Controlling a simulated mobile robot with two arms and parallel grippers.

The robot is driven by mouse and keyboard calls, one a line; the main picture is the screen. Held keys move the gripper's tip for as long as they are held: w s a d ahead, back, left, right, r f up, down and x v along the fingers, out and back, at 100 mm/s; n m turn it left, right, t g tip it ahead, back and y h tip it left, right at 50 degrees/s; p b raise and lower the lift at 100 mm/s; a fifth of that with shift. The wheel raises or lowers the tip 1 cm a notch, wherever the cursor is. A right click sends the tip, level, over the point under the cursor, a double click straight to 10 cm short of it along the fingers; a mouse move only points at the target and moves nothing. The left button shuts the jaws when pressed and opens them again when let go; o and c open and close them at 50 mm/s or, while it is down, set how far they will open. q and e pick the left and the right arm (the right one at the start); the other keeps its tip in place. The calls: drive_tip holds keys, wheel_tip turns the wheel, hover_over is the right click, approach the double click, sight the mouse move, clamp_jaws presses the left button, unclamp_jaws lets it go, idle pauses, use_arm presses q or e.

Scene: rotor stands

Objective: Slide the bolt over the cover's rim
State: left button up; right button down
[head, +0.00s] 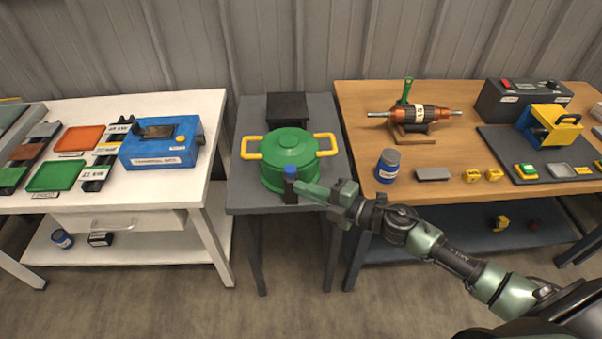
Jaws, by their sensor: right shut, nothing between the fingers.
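A green round housing with a domed green cover (289,146) and yellow side handles stands on the narrow grey table. At its front is an upright dark bolt or latch piece with a blue top (290,172), against or very near the cover's front rim; I cannot tell whether it overlaps the rim. My right gripper (300,187) is shut and empty, its tips beside or touching the right side of this piece. The arm comes in from the lower right. My left gripper is not in view.
A black block (287,107) sits behind the housing. The white table (205,120) at left holds a blue tester box (160,146) and coloured trays. The wooden bench (350,100) at right holds a copper rotor (415,115) on a stand and a blue jar (387,167).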

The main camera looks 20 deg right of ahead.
sight(293, 168)
drive_tip(key=shift+w+d+f, duration=0.1)
drive_tip(key=shift+w+f, duration=0.1)
drive_tip(key=shift+w, duration=0.85)
drive_tip(key=shift+w+d+f, duration=0.1)
drive_tip(key=shift+w+f, duration=0.05)
drive_tip(key=shift+w, duration=0.9)
drive_tip(key=shift+w, duration=0.1)
drive_tip(key=shift+w+d, duration=0.2)
drive_tip(key=shift+w, duration=0.4)
drive_tip(key=shift+w+d, duration=0.2)
drive_tip(key=shift+w, duration=0.4)
drive_tip(key=shift+r, duration=0.1)
drive_tip(key=shift+d, duration=0.1)
